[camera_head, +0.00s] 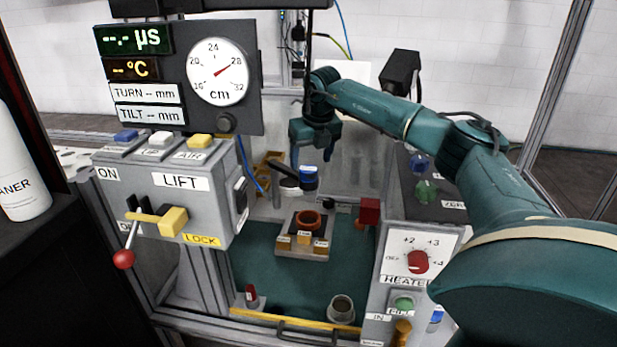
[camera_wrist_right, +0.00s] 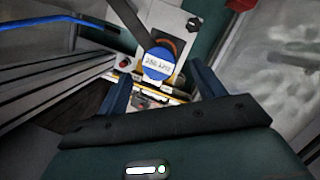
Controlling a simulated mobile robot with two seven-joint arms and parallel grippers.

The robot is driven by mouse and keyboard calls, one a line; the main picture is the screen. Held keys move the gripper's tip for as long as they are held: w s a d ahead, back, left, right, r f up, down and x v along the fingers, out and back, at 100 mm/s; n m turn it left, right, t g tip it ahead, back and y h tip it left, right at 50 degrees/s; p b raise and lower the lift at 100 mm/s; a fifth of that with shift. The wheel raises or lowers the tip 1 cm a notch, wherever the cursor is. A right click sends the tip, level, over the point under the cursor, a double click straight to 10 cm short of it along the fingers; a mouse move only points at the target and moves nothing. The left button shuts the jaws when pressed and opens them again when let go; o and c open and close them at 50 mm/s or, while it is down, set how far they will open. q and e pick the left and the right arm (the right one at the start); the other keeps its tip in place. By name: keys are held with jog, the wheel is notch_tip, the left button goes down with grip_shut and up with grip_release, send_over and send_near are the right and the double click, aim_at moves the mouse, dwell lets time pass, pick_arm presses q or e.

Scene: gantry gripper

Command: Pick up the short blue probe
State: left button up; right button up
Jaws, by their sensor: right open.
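The short blue probe (camera_head: 309,172) has a bright blue top and a dark lower part, and sits at the end of a dark holder arm (camera_head: 284,172). In the right wrist view its round blue cap (camera_wrist_right: 157,64) carries a white label that is hard to read. My right gripper (camera_head: 308,158) is open just above the probe in the head view. In the right wrist view the cap shows between and beyond the two fingers of the gripper (camera_wrist_right: 163,88), with no visible contact. My left gripper is not in view.
A block with an orange-brown ring (camera_head: 307,221) stands below the probe on the green floor (camera_head: 262,288). The lift box (camera_head: 165,190) with a red-knobbed lever is at left, the heater panel (camera_head: 418,250) at right. A grey cup (camera_head: 341,309) stands near the yellow front edge.

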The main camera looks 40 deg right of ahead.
aim_at(309, 169)
jog(key=x, duration=0.3)
jog(key=shift+a+f, duration=0.1)
jog(key=shift+f, duration=0.25)
jog(key=c, duration=1)
